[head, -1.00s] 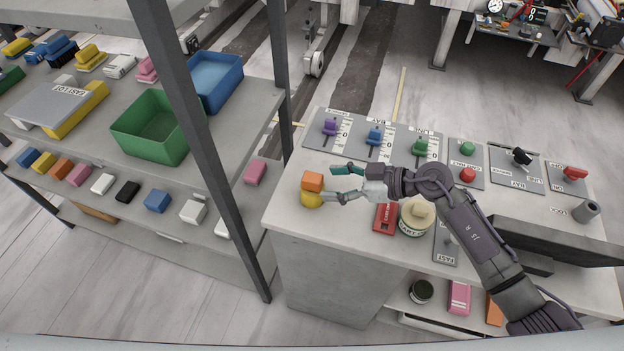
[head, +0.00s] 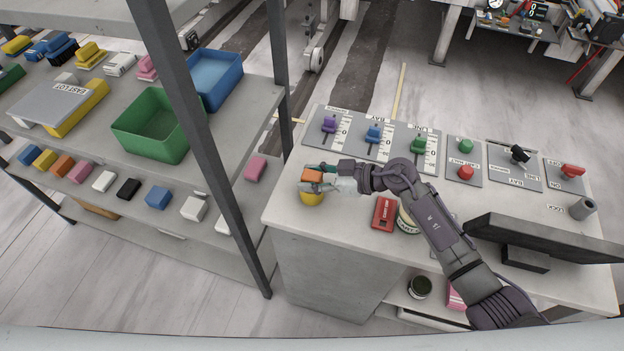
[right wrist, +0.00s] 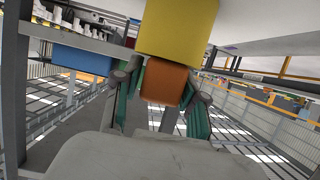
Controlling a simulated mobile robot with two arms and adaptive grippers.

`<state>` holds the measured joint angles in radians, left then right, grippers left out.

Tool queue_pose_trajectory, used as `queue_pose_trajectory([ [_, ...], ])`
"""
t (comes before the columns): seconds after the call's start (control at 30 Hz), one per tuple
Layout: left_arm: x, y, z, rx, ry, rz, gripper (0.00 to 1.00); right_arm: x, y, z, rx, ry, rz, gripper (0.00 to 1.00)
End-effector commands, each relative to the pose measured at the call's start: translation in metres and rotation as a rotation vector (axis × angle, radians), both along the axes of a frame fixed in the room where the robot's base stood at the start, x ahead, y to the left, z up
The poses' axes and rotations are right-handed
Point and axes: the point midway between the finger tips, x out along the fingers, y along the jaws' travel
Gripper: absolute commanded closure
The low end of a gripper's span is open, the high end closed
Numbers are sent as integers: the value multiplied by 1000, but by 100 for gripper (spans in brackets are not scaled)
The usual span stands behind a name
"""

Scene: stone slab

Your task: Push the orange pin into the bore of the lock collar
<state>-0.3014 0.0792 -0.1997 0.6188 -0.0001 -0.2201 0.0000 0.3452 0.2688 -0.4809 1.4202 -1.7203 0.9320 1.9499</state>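The orange pin (head: 312,175) shows as an orange block above a rounded yellow part (head: 312,198), at the left end of the worktop. My right gripper (head: 316,177) has its teal fingers on both sides of the orange part and looks shut on it. In the right wrist view the orange part (right wrist: 165,83) sits between the fingers (right wrist: 163,98), with the yellow part (right wrist: 177,28) against it. The lock collar (head: 583,208) is a grey upright cylinder by a LOCK label at the right end of the worktop. My left gripper is not in view.
Slider, button and switch panels (head: 372,137) line the worktop's far side. A red box (head: 384,214) and a round tin (head: 407,222) stand below my right arm. A dark monitor (head: 540,238) stands in front of the collar. A shelf rack (head: 262,225) is on the left.

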Motion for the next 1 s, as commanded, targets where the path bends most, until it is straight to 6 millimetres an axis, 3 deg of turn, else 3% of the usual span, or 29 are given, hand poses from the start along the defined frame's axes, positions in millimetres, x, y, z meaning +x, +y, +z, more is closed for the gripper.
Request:
queue_pose_trajectory([
  [0.03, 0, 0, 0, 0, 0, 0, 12, 0, 0, 0, 0, 0, 0, 72],
  [0.2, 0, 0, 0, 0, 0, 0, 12, 0, 0, 0, 0, 0, 0, 100],
  [0.63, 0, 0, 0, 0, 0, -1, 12, 1, 0, 8, 1, -4, 1, 100],
  [0.9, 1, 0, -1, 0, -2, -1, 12, 0, 0, 45, 0, -8, 2, 100],
  [1.0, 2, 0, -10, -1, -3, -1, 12, 21, 2, 52, 1, -6, 1, 100],
])
